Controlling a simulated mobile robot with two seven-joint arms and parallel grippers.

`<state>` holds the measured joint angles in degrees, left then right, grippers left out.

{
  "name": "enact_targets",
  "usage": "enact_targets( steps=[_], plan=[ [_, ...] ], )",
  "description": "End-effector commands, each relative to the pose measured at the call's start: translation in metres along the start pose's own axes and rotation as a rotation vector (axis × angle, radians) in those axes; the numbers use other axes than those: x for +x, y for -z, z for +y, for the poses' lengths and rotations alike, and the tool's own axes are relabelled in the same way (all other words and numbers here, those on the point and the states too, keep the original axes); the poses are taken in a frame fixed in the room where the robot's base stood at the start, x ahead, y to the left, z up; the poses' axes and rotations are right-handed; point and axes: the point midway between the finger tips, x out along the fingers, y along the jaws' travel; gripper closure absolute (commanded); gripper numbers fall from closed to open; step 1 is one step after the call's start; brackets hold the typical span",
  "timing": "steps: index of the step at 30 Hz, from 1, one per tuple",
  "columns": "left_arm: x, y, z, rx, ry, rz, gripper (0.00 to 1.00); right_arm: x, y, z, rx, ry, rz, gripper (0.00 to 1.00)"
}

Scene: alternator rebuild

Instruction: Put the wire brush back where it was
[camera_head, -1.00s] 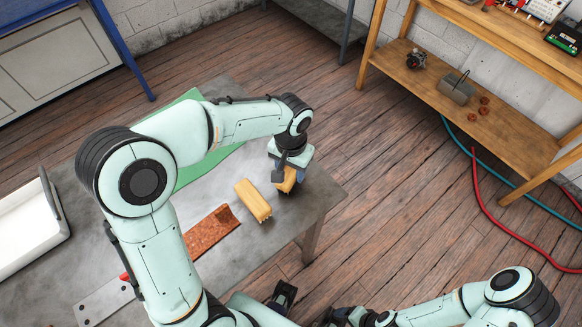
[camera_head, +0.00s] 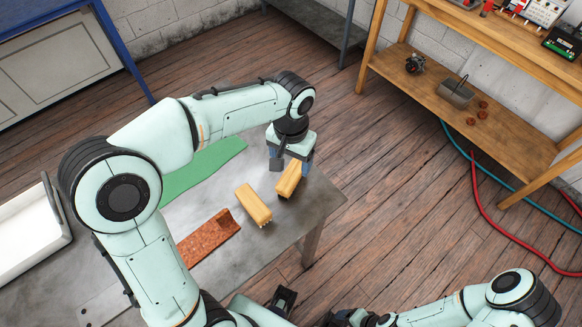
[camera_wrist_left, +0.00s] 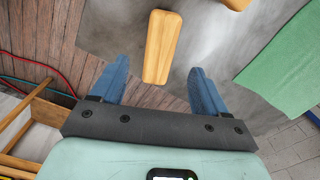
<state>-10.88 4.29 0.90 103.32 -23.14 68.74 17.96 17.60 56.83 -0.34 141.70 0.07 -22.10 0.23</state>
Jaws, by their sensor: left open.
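Two wooden, yellowish brush-like blocks lie near the right end of the grey table. The right one (camera_head: 289,181) is just below my left gripper (camera_head: 291,168); the other (camera_head: 253,204) lies to its left, with bristles showing at its near end. I cannot tell by looks which is the wire brush. In the left wrist view, the nearer block (camera_wrist_left: 161,46) sits ahead of the gap between the blue fingers of my left gripper (camera_wrist_left: 160,68), which are apart and empty. My right gripper (camera_head: 344,317) is at the bottom edge, mostly cut off.
A rust-brown angled piece (camera_head: 210,238) lies left of the blocks on the table (camera_head: 318,200). A green mat (camera_head: 205,170) lies behind, partly covered by my arm. A white tray (camera_head: 68,238) is at far left. A wooden shelf (camera_head: 520,145) stands across the floor.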

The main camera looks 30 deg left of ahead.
Motion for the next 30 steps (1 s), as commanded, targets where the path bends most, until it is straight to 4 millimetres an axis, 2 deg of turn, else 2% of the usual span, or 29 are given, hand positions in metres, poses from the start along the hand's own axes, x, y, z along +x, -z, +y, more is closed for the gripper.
enact_targets(
  steps=[1, 3, 9, 30],
  plan=[
    [-0.013, 0.001, 0.001, 0.001, -0.001, 0.005, 0.26, -0.003, 0.001, -0.002, -0.001, 0.001, 0.002, 0.25],
    [-0.026, 0.001, 0.001, 0.001, -0.002, 0.004, 0.26, -0.005, 0.001, -0.002, -0.001, 0.001, 0.003, 0.25],
    [-0.049, 0.000, 0.000, 0.000, -0.001, 0.001, 0.26, -0.009, 0.002, -0.004, -0.002, 0.002, 0.005, 0.25],
    [-0.052, 0.000, 0.000, 0.000, 0.000, -0.001, 0.26, -0.009, 0.002, -0.004, -0.002, 0.002, 0.005, 0.25]
  ],
)
